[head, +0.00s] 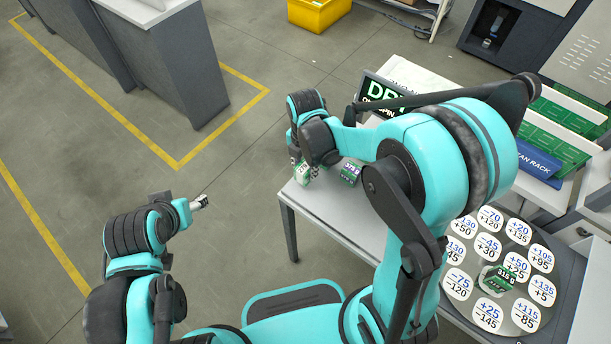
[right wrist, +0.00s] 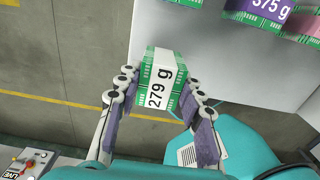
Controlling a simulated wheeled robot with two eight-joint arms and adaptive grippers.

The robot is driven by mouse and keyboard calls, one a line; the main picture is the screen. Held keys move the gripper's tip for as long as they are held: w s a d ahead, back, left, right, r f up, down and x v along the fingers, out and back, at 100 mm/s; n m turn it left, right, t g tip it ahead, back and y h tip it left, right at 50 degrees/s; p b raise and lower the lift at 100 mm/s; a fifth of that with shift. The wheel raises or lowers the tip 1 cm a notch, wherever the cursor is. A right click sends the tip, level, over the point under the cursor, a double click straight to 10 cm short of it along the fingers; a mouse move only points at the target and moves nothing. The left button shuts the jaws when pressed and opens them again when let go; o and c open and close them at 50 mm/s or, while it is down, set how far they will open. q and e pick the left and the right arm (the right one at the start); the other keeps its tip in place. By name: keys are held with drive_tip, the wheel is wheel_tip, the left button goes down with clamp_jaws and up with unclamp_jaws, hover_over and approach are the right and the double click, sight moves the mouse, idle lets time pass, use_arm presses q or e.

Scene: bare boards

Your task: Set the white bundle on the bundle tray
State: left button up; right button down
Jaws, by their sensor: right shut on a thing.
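The white bundle (right wrist: 160,82), green boards in a white band marked "279 g", is between the fingers of my right gripper (right wrist: 160,92) in the right wrist view. The fingers are shut on its two sides. In the head view the bundle (head: 303,173) shows partly below my right gripper (head: 308,163), at the left end of a pale table. Whether it touches the surface is unclear. I cannot make out which surface is the bundle tray. My left gripper (head: 198,203) is away to the left over the floor, its fingers mostly hidden.
A purple-banded bundle marked "375 g" (right wrist: 270,10) lies nearby on the pale table (head: 325,207). A round plate with numbered discs (head: 463,262) carries a "315 g" bundle (head: 497,281). A board rack (head: 545,155) stands right.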

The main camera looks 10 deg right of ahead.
wheel_tip(320, 180, down, 4)
drive_tip(key=shift+f+b, duration=0.1)
drive_tip(key=shift+b, duration=0.8)
drive_tip(key=c, duration=1)
unclamp_jaws()
